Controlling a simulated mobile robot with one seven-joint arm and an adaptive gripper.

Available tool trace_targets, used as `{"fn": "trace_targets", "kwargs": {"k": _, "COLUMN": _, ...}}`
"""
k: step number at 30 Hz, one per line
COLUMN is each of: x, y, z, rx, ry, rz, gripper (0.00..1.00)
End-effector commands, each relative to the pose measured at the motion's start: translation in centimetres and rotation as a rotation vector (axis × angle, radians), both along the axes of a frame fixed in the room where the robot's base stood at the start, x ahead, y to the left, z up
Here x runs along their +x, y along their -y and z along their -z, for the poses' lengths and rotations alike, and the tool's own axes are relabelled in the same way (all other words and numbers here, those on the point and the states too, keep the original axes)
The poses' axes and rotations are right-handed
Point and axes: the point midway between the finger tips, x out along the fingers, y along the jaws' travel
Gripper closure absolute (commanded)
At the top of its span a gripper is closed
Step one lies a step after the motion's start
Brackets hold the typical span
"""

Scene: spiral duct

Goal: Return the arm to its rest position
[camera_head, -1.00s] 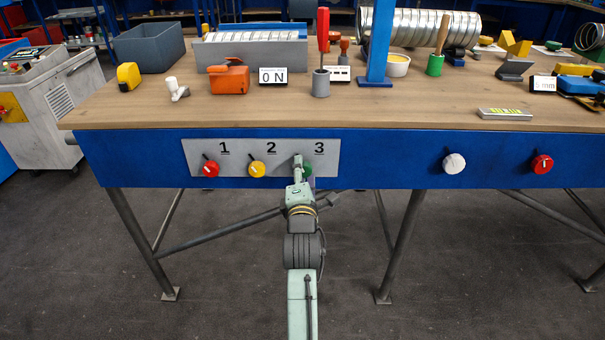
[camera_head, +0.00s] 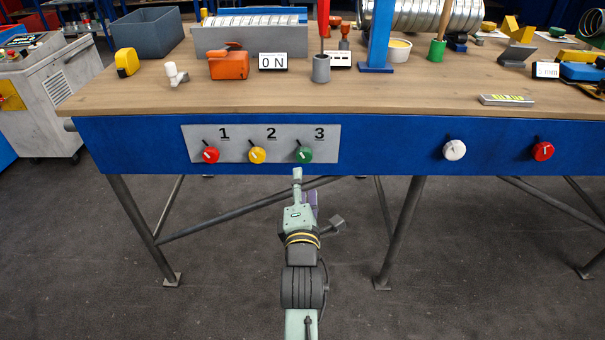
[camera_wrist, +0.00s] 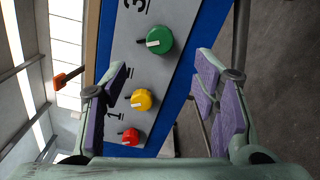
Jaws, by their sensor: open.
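My gripper (camera_head: 298,184) is in front of the bench's blue front, just below the green knob (camera_head: 303,155) under number 3. In the wrist view, my gripper (camera_wrist: 165,105) has its purple-padded fingers wide apart with nothing between them touching. The green knob (camera_wrist: 159,41), the yellow knob (camera_wrist: 141,100) and the red knob (camera_wrist: 131,137) show beyond the fingers, apart from them. My arm stretches up from the bottom of the head view.
The grey panel (camera_head: 330,135) sits on the bench front (camera_head: 390,147). A white knob (camera_head: 454,150) and another red knob (camera_head: 542,151) are to the right. The wooden top (camera_head: 410,95) holds tools and an "ON" sign (camera_head: 273,62). Open floor lies below.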

Motion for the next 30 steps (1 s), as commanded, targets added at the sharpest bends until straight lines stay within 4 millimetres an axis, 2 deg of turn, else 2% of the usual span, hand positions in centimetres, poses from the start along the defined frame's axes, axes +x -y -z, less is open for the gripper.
{"fn": "trace_targets", "kwargs": {"k": 6, "x": -1.5, "y": -0.1, "z": 0.0, "rx": -0.001, "ry": 0.001, "rz": -0.001, "gripper": 0.46}}
{"fn": "trace_targets", "kwargs": {"k": 22, "x": -1.5, "y": -0.3, "z": -0.4, "rx": 0.008, "ry": 0.008, "rz": -0.008, "gripper": 0.46}}
{"fn": "trace_targets", "kwargs": {"k": 26, "x": -1.1, "y": -3.3, "z": -3.4, "rx": 0.108, "ry": 0.081, "rz": -0.076, "gripper": 0.46}}
{"fn": "trace_targets", "kwargs": {"k": 29, "x": -1.2, "y": -7.8, "z": -7.9, "rx": 0.273, "ry": 0.179, "rz": -0.194, "gripper": 0.46}}
{"fn": "trace_targets", "kwargs": {"k": 30, "x": -1.6, "y": -9.9, "z": -10.1, "rx": 0.355, "ry": 0.219, "rz": -0.257, "gripper": 0.46}}
